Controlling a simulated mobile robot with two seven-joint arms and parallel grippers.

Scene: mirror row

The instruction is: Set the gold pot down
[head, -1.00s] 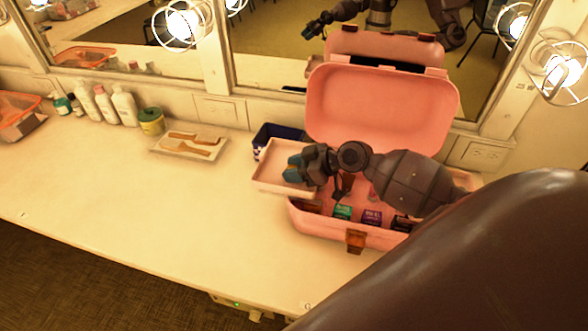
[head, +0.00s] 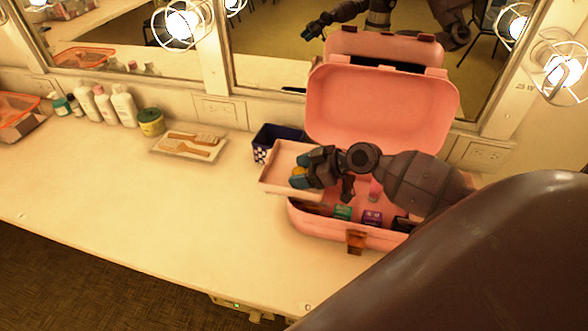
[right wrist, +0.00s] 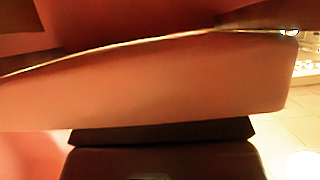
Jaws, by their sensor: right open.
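The gold pot (head: 299,172) is a small yellow piece at the pink tray (head: 272,181), the raised side tray of the pink case (head: 318,228). My right gripper (head: 301,170) is over that tray, its blue-tipped fingers apart on either side of the pot. The gripper hides part of the pot, and I cannot tell whether a finger touches it. The right wrist view shows a pink panel (right wrist: 170,80) very close, with no pot visible. My left gripper is not in view.
The case's open lid (head: 380,105) stands behind my right arm. A dark blue box (head: 277,135) is behind the tray. A light tray with brushes (head: 188,145) and several bottles (head: 104,104) stand left. The counter's front left is clear. A mirror is behind.

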